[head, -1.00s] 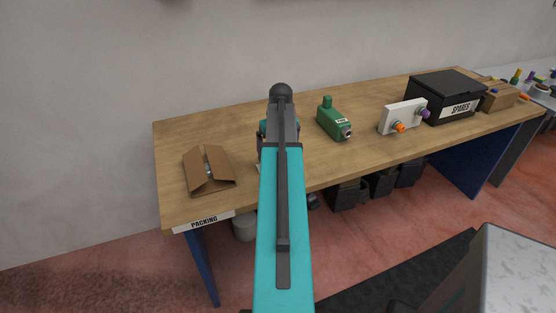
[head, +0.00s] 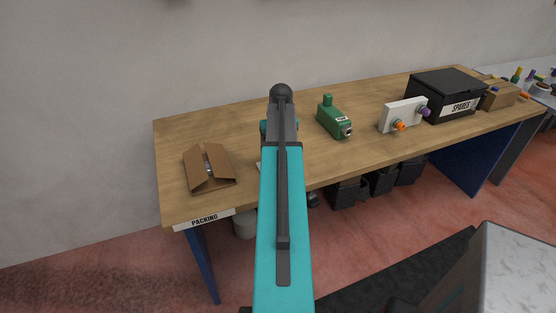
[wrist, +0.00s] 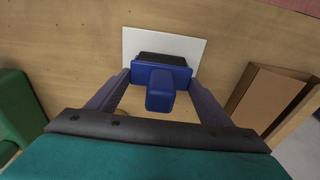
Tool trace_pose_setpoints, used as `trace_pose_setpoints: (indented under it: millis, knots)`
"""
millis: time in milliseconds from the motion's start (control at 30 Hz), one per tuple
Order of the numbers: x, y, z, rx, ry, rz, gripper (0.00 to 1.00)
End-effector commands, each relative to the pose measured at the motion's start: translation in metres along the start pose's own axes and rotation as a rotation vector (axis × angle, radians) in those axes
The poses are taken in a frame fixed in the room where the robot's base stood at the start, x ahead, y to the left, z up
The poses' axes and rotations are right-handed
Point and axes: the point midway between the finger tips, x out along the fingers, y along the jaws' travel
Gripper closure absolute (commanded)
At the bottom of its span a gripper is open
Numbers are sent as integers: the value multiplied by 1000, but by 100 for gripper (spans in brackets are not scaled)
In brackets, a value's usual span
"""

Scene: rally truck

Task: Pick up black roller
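In the wrist view, a black piece (wrist: 162,58), which looks like the roller, lies at the far edge of a blue block with a blunt grip (wrist: 160,92) pointing toward me. Both are over a white rectangular sheet (wrist: 190,48) on the wooden bench. My gripper (wrist: 160,78) is open, with its two fingers on either side of the blue block. The fingertips are close to the block's ends; I cannot tell whether they touch. In the head view my own arm hides the gripper and roller.
The bench (head: 365,153) also holds an open cardboard box (head: 222,178) at left, a green device (head: 333,120), a white block with coloured knobs (head: 402,115) and a black SPARES box (head: 445,95). In the wrist view, green and cardboard items flank the gripper.

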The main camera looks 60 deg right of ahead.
Motion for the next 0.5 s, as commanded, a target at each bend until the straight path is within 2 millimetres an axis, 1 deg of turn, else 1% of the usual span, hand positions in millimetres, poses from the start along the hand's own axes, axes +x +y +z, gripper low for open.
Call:
trace_pose_setpoints:
  millis: [33, 100, 500]
  knots:
    - [0, 0, 0, 0, 0, 0, 57]
    - [-1, 0, 0, 0, 1, 0, 67]
    - [-3, 0, -1, 0, 2, 0, 67]
